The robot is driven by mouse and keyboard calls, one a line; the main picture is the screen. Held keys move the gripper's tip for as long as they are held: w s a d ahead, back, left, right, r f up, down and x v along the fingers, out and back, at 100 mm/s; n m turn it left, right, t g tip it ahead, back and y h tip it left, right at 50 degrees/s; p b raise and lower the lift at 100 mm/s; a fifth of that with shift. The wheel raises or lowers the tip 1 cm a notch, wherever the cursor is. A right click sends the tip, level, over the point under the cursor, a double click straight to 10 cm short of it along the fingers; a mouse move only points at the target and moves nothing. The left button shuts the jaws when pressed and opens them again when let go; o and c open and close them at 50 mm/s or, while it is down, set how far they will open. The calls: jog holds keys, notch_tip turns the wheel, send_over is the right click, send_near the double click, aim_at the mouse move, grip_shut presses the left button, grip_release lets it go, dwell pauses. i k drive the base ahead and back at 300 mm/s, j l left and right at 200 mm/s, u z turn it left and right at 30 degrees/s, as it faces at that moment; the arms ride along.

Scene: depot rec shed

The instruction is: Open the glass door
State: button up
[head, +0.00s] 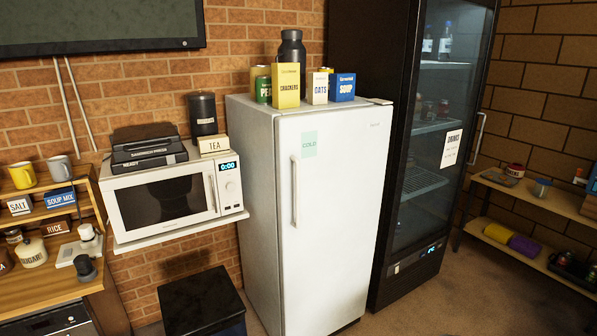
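The glass door (433,120) belongs to a tall black drinks cooler right of the white fridge. It has a dark frame, a white "DRINKS" sign and looks shut. Its light vertical handle (477,138) is on the right edge. Bottles and wire shelves show dimly through the glass. My gripper and arm are not in view.
The white fridge (337,200) stands directly left of the cooler, with boxes and cans on top. A low wooden shelf unit (533,197) stands against the right wall, close to the handle side. Open floor (450,300) lies in front of the cooler. A microwave (170,195) sits on a wall shelf at left.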

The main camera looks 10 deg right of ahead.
aim_at(387, 255)
jog(key=i+l+z, duration=0.15)
jog(key=i+z, duration=0.25)
jog(key=i+l+z, duration=0.1)
jog(key=z, duration=0.35)
jog(key=i+z, duration=0.4)
jog(key=i+j+z, duration=0.2)
jog(key=z, duration=0.2)
jog(key=i+l+z, duration=0.15)
jog(key=i, duration=1.5)
jog(key=i+u, duration=0.1)
jog(key=i, duration=1.05)
